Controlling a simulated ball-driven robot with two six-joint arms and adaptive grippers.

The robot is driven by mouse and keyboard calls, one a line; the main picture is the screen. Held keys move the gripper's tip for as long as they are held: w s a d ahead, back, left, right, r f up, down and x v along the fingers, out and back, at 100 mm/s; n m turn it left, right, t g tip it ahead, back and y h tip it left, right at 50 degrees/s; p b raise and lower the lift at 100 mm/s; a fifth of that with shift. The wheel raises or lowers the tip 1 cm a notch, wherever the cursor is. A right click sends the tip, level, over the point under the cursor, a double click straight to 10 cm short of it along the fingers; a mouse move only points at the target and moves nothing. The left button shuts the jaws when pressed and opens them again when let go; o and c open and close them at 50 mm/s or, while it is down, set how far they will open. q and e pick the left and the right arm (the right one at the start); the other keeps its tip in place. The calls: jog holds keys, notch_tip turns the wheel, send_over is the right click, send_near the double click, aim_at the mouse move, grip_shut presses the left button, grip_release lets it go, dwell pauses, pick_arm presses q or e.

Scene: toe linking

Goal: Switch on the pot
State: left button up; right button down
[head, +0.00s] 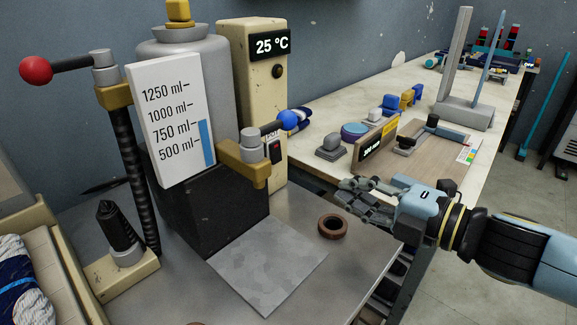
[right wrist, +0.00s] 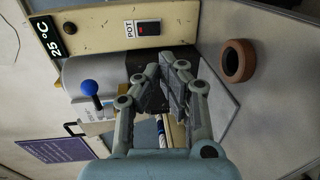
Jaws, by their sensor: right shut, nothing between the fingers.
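The pot (head: 203,75) is a grey cylinder with a yellow-topped lid, behind a white volume scale with a blue bar near 750 ml. A cream control box (head: 235,75) beside it has a display (head: 271,45) reading 25 °C. Low on its face is a dark switch (head: 275,152) with some red. The right wrist view shows this switch (right wrist: 149,29) beside the label POT. My right gripper (head: 347,190) is shut and empty, in front of and to the right of the box, apart from the switch. My left gripper is not in view.
A brown ring (head: 333,227) lies on the metal bench near my right gripper. A blue-knobbed lever (head: 288,120) juts out close to the switch, and a red-knobbed lever (head: 36,71) is at left. A light workbench (head: 340,100) with devices extends behind at right.

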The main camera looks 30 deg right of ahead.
aim_at(276, 152)
jog(key=shift+w+a+r+p, duration=0.15)
jog(key=shift+w+p, duration=0.4)
jog(key=shift+w, duration=0.1)
jog(key=p+x, duration=0.2)
jog(key=x, duration=0.1)
jog(key=shift+w+a+r+p, duration=0.1)
jog(key=shift+w+r+p, duration=0.1)
jog(key=shift+p, duration=0.2)
jog(key=x, duration=0.9)
jog(key=shift+w+a+f, duration=0.1)
jog(key=shift+f, duration=0.3)
jog(key=shift+w, duration=0.1)
